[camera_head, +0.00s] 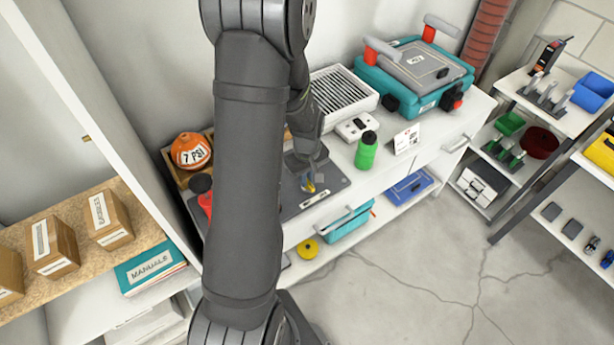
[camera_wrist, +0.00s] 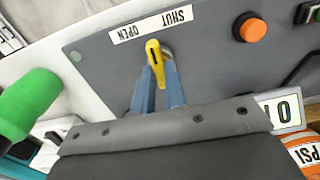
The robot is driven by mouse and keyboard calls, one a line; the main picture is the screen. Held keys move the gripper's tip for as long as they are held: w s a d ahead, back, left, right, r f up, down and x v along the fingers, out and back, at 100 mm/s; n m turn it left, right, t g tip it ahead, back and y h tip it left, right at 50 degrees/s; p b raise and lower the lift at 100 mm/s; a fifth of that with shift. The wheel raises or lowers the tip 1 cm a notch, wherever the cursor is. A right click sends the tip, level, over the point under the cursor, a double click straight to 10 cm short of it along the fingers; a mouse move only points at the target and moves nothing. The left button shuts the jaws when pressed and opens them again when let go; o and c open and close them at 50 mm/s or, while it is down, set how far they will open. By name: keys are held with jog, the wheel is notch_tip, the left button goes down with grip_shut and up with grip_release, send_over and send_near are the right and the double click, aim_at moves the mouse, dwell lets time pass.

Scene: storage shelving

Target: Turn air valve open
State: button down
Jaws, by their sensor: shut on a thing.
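The yellow air valve lever (camera_wrist: 154,52) stands on a grey panel (camera_wrist: 100,60) in the wrist view. My gripper (camera_wrist: 158,80) has its two blue fingers on either side of the lever and is shut on it. A white label (camera_wrist: 150,25) reading SHUT and OPEN, upside down in this view, lies just beyond the lever's tip. The tip is near the label's middle. The lever's lower part is hidden by the fingers. In the head view, my gripper (camera_head: 309,181) is over the grey panel on the bench, with a bit of yellow showing at its tips.
An orange button (camera_wrist: 253,29) and a black switch are on the panel. A green bottle (camera_head: 366,150) stands close to the right of my gripper. An orange PSI ball (camera_head: 190,150) and a red item are left of my arm. A teal case (camera_head: 412,75) is behind.

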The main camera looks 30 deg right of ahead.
jog(key=n, duration=0.4)
jog(key=shift+n, duration=0.3)
jog(key=n, duration=0.4)
jog(key=shift+n, duration=0.3)
jog(key=c, duration=1.5)
grip_release()
jog(key=shift+o, duration=0.2)
notch_tip(320, 180, up, 18)
jog(key=shift+f, duration=0.25)
jog(key=shift+f, duration=0.15)
